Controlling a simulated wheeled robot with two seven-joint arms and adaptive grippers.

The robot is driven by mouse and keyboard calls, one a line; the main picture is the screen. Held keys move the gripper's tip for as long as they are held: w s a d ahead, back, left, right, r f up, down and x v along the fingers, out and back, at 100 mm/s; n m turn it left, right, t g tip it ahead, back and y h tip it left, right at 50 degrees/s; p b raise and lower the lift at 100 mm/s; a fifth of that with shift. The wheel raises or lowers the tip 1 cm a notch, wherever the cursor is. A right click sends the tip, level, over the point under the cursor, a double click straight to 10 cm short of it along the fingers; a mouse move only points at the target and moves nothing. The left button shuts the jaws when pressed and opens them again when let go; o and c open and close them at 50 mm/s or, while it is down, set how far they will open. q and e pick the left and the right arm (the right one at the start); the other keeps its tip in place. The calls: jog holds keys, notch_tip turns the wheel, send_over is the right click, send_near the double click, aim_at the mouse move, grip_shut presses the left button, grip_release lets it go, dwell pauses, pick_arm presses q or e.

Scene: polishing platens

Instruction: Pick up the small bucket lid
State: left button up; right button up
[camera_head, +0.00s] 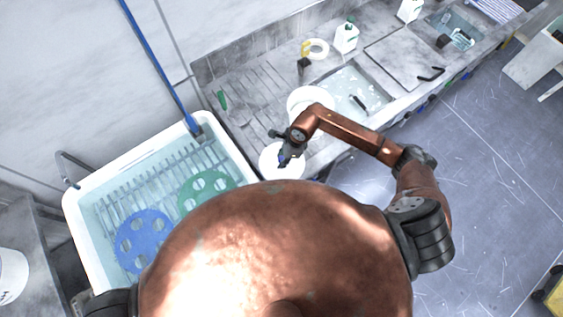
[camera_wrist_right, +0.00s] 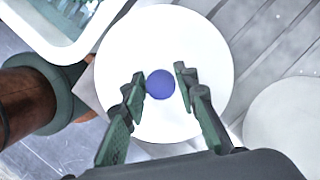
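The small bucket lid (camera_wrist_right: 205,55) is a round white disc with a blue round knob (camera_wrist_right: 160,84) at its middle. In the head view the lid (camera_head: 270,163) lies at the left end of the grey counter, partly hidden by my right gripper (camera_head: 286,157) and my body. In the wrist view my right gripper (camera_wrist_right: 159,78) is open, its two fingers on either side of the knob with small gaps visible. How high the fingertips are above the lid is hard to tell. My left gripper is not in view.
A larger white round item (camera_head: 303,93) lies close by on the counter (camera_head: 262,88), partly behind my right arm. A white tub (camera_head: 78,213) of water with a blue disc (camera_head: 143,232) and a green disc (camera_head: 203,183) stands left. A sink (camera_head: 362,84) is further right.

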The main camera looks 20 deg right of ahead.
grip_shut()
